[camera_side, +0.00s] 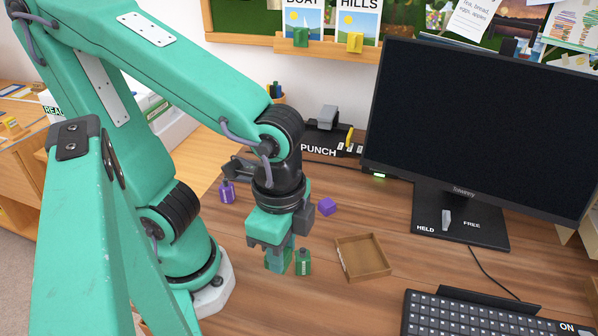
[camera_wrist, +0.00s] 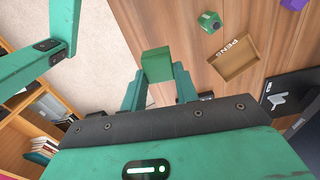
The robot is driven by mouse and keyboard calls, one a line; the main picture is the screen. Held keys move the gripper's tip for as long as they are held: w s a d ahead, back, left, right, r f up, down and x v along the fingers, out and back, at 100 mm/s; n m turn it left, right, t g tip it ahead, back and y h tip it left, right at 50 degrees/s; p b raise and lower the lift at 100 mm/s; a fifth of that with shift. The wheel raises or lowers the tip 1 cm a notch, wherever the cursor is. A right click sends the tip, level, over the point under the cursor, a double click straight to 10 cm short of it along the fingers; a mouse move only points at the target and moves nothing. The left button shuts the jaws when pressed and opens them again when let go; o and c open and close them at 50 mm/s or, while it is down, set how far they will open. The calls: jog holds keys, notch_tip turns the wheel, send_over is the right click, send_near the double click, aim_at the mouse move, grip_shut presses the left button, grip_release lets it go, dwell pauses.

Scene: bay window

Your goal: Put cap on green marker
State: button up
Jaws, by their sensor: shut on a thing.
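My gripper (camera_side: 281,248) is shut on a green block, which looks like the green cap (camera_wrist: 156,64). The cap is between the two teal fingers in the wrist view, and its lower part (camera_side: 274,263) shows below them in the side view. The green marker (camera_side: 303,261) is a squat green body with a pale label and a dark top. It stands upright on the desk just right of the held cap, apart from it in the wrist view (camera_wrist: 209,21). The cap's underside is hidden.
An open wooden tray (camera_side: 344,262) marked PENS lies right of the green marker. A purple cube (camera_side: 326,206) and an upright purple marker (camera_side: 227,192) stand behind. The monitor (camera_side: 475,130) and keyboard (camera_side: 470,318) bound the right. The desk's edge is near my gripper in the wrist view.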

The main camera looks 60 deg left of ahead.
jog(key=shift+w+a+f+n, duration=0.1)
jog(key=shift+w+a+n, duration=0.2)
jog(key=shift+w+n, duration=0.35)
jog(key=w+a+f+n, duration=0.2)
jog(key=w+a+n, duration=0.5)
jog(key=n, duration=0.3)
jog(key=shift+w+a, duration=0.15)
jog(key=shift+a, duration=0.15)
jog(key=shift+f+n, duration=0.25)
jog(key=shift+f, duration=2.9)
jog(key=shift+f, duration=0.2)
jog(key=o, duration=1.6)
jog(key=shift+c, duration=0.2)
jog(key=shift+r, duration=0.15)
